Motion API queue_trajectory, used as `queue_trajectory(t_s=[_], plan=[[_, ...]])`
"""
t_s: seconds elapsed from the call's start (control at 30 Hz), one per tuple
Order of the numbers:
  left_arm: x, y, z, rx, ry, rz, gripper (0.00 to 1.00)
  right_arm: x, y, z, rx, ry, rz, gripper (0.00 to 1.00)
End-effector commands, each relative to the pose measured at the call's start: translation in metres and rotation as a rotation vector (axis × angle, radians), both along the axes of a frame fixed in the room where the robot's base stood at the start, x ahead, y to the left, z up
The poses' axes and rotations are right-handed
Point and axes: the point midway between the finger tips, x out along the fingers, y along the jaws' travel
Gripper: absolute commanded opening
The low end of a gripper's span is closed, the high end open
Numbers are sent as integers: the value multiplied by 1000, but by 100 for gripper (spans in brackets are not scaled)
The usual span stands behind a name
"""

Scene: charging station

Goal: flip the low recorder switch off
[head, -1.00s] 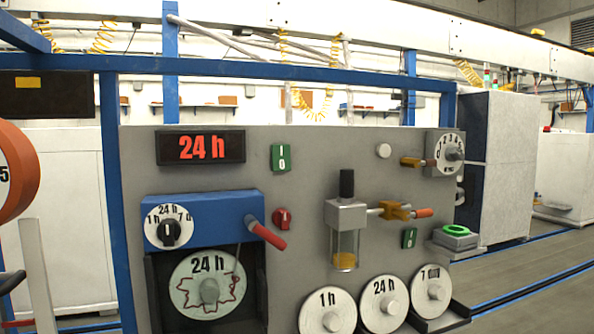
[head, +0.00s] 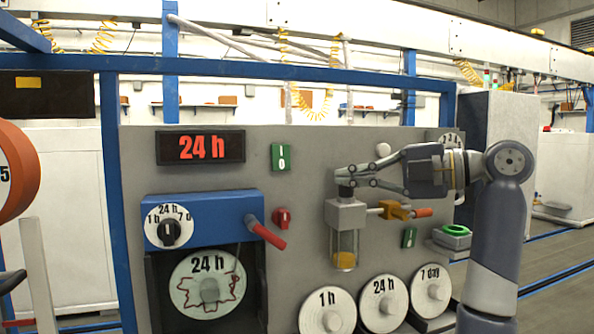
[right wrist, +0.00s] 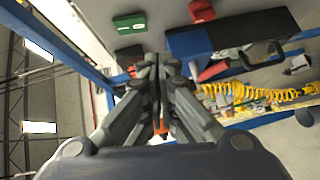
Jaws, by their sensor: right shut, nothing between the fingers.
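A low green switch marked with I and O (head: 409,238) sits on the grey panel, right of the glass oiler. Another green I/O switch (head: 281,157) sits higher, beside the 24 h display, and a red switch (head: 283,218) sits below it. My right gripper (head: 341,179) is shut and empty. In the head view it overlaps the black top of the oiler, left of and above the low green switch; I cannot tell whether it touches. The right wrist view shows its closed fingers (right wrist: 158,64), with a green switch (right wrist: 130,22) and a red one (right wrist: 201,11) beyond. My left gripper is out of view.
The blue recorder (head: 215,218) with its red lever (head: 266,233) stands left on the panel. The brass valve (head: 396,210) juts out above the low green switch. Several chart discs, including the 24 h one (head: 384,302), sit along the bottom. A green ring (head: 456,230) lies at the right.

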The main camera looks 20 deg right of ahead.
Motion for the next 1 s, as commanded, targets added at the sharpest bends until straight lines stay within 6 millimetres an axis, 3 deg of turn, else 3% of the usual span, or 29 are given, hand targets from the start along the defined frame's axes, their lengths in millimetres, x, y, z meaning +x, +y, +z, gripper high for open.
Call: queue_trajectory(t_s=[0.17,0.57,0.77,1.0], plan=[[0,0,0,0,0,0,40,-9,-3,18,-9,-53,23,0],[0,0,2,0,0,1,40,-7,0,19,-9,-53,26,0],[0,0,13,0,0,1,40,11,21,18,-8,-50,28,0],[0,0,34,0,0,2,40,46,59,14,-7,-50,29,0]])
